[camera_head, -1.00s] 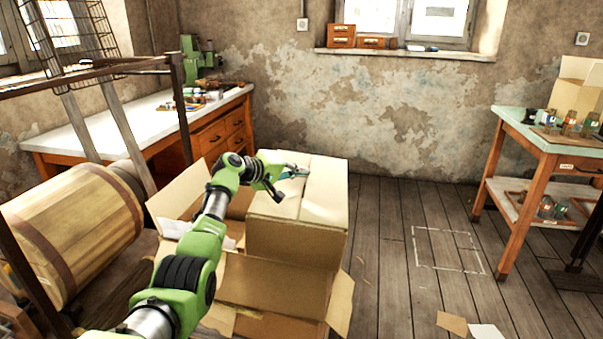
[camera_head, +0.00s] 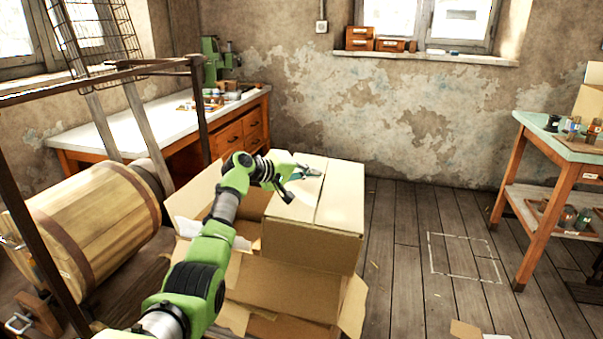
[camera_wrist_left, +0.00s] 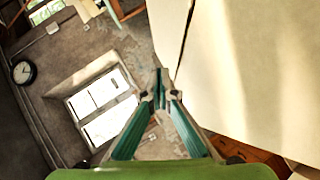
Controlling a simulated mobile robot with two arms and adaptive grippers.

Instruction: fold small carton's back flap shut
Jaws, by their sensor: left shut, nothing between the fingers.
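The small carton (camera_head: 340,205) stands upright beside and partly above a larger open box with spread flaps (camera_head: 285,290). Its top panels lie about flat, with a narrow seam between them. I cannot clearly tell the back flap from the other panels. My left gripper (camera_head: 314,171) is shut and empty at the carton's far top edge; I cannot tell whether it touches. In the left wrist view the closed teal fingers (camera_wrist_left: 161,85) are beside the carton's pale panels (camera_wrist_left: 240,70), with a dark gap between two panels. My right gripper is not in view.
A wooden barrel (camera_head: 85,225) lies at the left behind a dark metal frame (camera_head: 202,110). A white-topped workbench (camera_head: 110,130) stands behind. A green-topped table (camera_head: 540,128) is at the right. The floor (camera_head: 400,225) right of the carton is mostly clear.

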